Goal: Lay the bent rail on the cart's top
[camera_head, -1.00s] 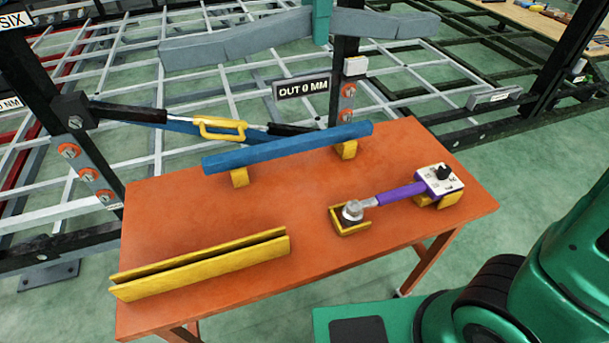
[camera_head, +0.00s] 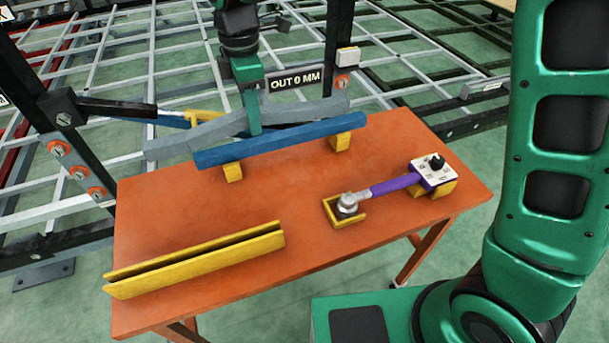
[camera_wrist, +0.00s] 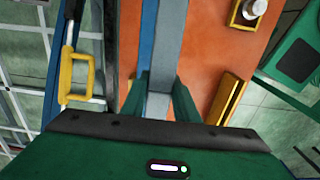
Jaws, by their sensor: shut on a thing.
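The bent rail (camera_head: 205,134) is a long grey bar with a kink near its middle. My gripper (camera_head: 254,128) points down and is shut on it near the middle. In the wrist view the rail (camera_wrist: 172,40) runs between the two green fingers (camera_wrist: 160,105), with orange top beneath it. The cart's top (camera_head: 190,210) is a flat orange surface. In the head view the rail appears just behind and above the straight blue rail (camera_head: 280,141); its exact height over the cart is hard to tell.
The blue rail rests on two yellow blocks at the cart's back. A yellow channel (camera_head: 195,262) lies at front left. A purple-handled tool (camera_head: 395,185) sits on yellow holders at right. A dark frame post (camera_head: 336,50) with an "OUT 0 MM" sign (camera_head: 294,81) stands behind. Orange surface between them is clear.

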